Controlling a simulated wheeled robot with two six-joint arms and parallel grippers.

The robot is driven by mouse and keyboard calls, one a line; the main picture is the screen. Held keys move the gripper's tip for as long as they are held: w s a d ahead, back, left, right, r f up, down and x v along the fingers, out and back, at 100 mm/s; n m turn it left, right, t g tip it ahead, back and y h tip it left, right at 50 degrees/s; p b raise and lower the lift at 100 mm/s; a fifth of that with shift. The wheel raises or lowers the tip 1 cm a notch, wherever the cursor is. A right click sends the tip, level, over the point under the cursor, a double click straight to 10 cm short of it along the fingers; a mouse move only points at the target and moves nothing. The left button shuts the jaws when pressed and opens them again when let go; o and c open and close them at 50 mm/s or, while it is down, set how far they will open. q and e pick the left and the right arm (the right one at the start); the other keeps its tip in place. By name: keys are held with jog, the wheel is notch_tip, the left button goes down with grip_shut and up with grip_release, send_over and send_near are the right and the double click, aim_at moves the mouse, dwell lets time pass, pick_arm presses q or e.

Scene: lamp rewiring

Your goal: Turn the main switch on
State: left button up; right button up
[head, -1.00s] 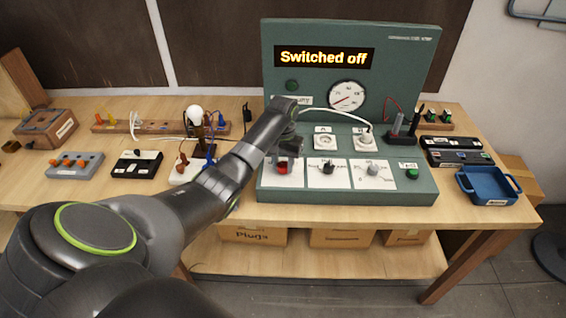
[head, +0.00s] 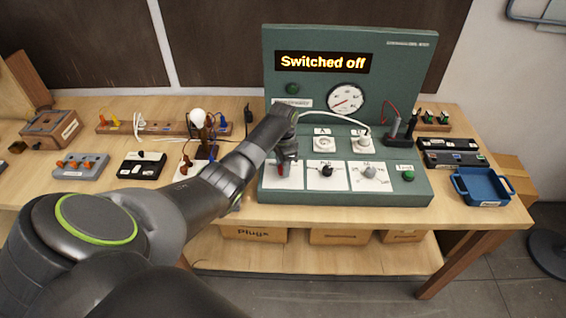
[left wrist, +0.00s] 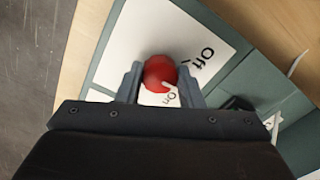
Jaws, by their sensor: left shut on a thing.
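The main switch is a red round knob (head: 280,170) on a white plate at the front left of the green panel (head: 350,192). My left gripper (head: 285,160) comes down over it from above. In the left wrist view the two fingers (left wrist: 159,84) close on either side of the red knob (left wrist: 158,71). "Off" is printed to the knob's right and "On" just below it. A white mark on the knob's lower right lies near "On". The panel display (head: 323,62) reads "Switched off". My right gripper is in neither view.
A black knob (head: 327,170) and a grey knob (head: 369,172) stand to the right on the panel, then a green button (head: 408,175). A white cable (head: 335,115) arches behind my gripper to a socket. A blue tray (head: 482,187) sits at the table's right.

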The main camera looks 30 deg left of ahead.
pick_arm(q)
jog(key=m, duration=0.4)
jog(key=shift+w+r+m+p, duration=0.15)
jog(key=shift+m+p, duration=0.15)
jog(key=shift+p, duration=0.1)
jog(key=m, duration=0.4)
jog(key=shift+m, duration=0.4)
jog(key=o, duration=1)
jog(key=shift+c, duration=0.2)
notch_tip(320, 180, up, 17)
jog(key=shift+r+p, duration=0.15)
jog(key=shift+p, duration=0.15)
